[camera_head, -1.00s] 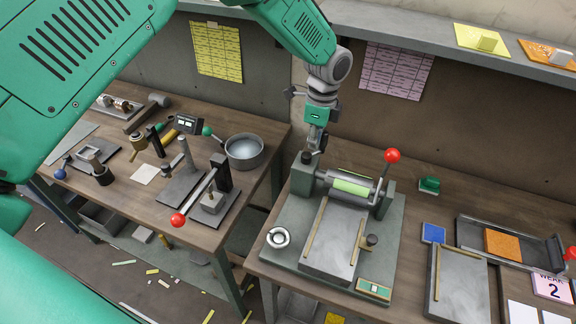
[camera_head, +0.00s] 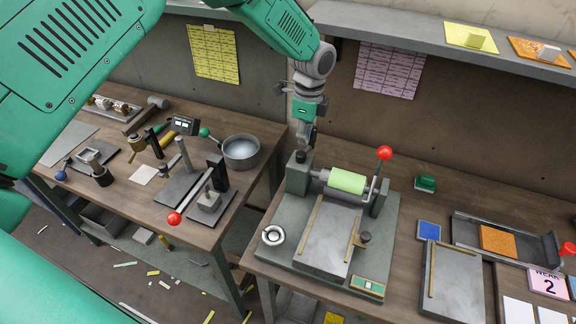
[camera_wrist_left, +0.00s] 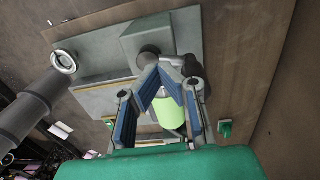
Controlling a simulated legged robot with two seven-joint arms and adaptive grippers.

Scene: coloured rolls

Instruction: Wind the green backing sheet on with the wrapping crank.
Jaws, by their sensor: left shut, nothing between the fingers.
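The wrapping crank is a grey machine whose roller carries the green backing sheet (camera_head: 347,181) as a light green band. The sheet also shows in the left wrist view (camera_wrist_left: 168,113), partly behind a finger. The crank handle with its red ball (camera_head: 384,152) stands upright at the roller's right end. A dark knob (camera_head: 301,157) tops the block (camera_head: 298,176) at the left end. My left gripper (camera_wrist_left: 155,70) is shut and empty, pointing down just above or beside the knob; contact cannot be told. My right gripper is out of view.
A flat grey plate with brass rails (camera_head: 328,238) lies before the roller. A green block (camera_head: 425,183), a blue pad (camera_head: 429,230) and a tray (camera_head: 466,228) with an orange block are to the right. The left bench (camera_head: 120,190) holds tools and a metal pot (camera_head: 241,151).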

